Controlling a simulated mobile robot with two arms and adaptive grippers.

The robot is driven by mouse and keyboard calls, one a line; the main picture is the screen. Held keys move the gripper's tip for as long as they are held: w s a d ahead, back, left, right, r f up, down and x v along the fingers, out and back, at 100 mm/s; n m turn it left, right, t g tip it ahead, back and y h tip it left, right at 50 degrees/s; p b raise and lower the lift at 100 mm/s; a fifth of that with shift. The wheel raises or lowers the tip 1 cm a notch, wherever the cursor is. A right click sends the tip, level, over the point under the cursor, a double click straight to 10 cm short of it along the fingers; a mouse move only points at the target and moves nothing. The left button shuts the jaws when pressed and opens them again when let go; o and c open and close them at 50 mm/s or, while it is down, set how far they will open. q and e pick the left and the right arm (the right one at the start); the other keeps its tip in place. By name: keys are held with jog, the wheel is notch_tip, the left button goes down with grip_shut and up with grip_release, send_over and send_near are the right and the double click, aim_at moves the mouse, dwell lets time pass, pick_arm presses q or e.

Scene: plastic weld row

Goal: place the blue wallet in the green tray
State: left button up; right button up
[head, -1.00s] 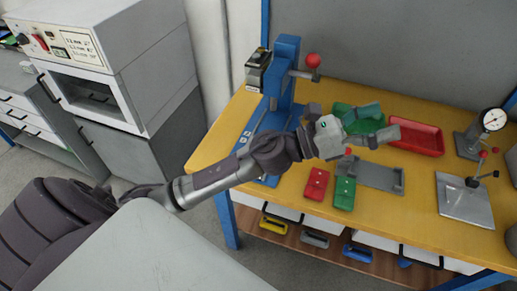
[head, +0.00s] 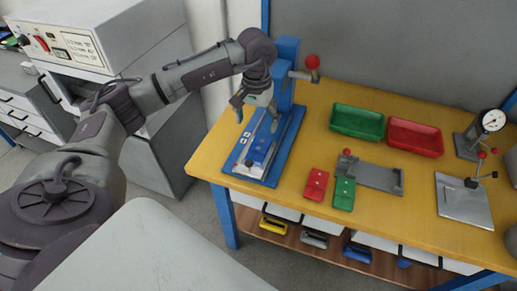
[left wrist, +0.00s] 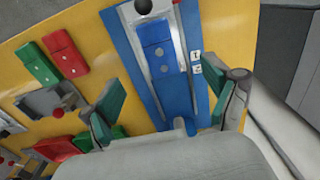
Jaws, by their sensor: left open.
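The blue wallet (head: 263,149) lies on the grey fixture on the base of the blue press, at the left end of the table. It also shows in the left wrist view (left wrist: 156,42), in the upper middle. My left gripper (head: 255,110) is open and empty, pointing down above the press base behind the wallet. Its two fingers stand apart on either side of the press in the left wrist view (left wrist: 167,105). The green tray (head: 357,123) stands empty at the back of the table, right of the press. My right gripper is not in view.
A red tray (head: 415,138) stands right of the green one. A red wallet (head: 316,184) and a green wallet (head: 344,193) lie near the front edge, beside a grey fixture (head: 375,176). A dial gauge stand (head: 480,135) is at the right. The press lever (head: 311,65) sticks out rightward.

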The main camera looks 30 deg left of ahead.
pick_arm(q)
send_over(258, 149)
notch_tip(258, 149, down, 5)
jog(key=shift+s+a+f+p, duration=0.1)
jog(key=shift+s+p, duration=0.05)
jog(key=shift+p, duration=0.15)
notch_tip(258, 149, down, 5)
jog(key=shift+r+p, duration=0.1)
jog(key=shift+p, duration=0.9)
jog(key=shift+f, duration=0.3)
jog(key=c, duration=1.2)
jog(key=shift+r, duration=0.1)
jog(key=shift+c, duration=0.2)
